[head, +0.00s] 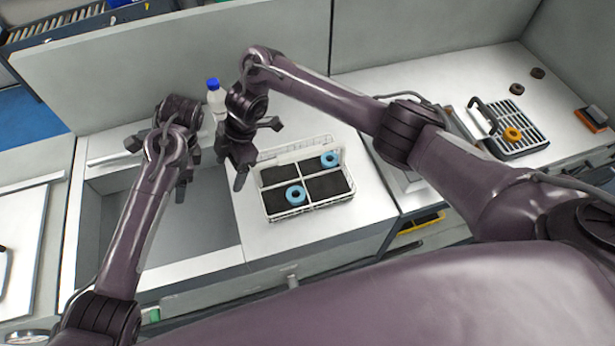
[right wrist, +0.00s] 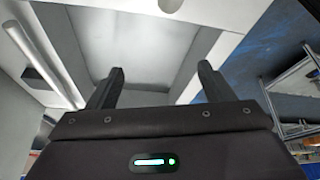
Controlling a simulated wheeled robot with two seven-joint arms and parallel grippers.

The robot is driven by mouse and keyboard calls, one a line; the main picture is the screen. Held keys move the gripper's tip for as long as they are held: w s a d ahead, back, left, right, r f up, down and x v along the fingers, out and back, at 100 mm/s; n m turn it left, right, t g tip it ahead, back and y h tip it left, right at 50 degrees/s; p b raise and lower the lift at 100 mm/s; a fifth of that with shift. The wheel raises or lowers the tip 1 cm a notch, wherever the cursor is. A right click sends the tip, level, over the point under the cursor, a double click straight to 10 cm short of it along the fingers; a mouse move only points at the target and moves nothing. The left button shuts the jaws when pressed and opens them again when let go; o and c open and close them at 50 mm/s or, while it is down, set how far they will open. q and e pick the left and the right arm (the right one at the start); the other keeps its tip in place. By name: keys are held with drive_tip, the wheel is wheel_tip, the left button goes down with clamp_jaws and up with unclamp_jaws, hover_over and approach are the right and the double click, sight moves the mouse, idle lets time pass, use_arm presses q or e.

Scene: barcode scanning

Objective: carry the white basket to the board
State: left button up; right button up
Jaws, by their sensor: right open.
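The white basket (head: 268,207) is a wire-rimmed tray with dark compartments. It sits on the white counter in the middle of the head view and holds two blue rings (head: 295,195) (head: 330,159). My right gripper (head: 258,153) is open, above and just left of the basket, apart from it. In the right wrist view, its fingers (right wrist: 160,82) are spread with nothing between them. My left gripper (head: 186,172) hangs over the sunken grey bay; its jaw opening is unclear. I cannot tell which surface is the board.
A bottle with a blue cap (head: 213,84) stands behind the grippers. A slatted rack (head: 529,128) with a black handle and an orange ring lies at the right. Two dark rings (head: 517,89) lie beyond it. A grey partition (head: 180,62) runs along the back.

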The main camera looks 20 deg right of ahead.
drive_tip(key=v, duration=1.2)
drive_tip(key=shift+s+r, duration=0.25)
drive_tip(key=shift+s, duration=0.3)
drive_tip(key=shift+d, duration=0.1)
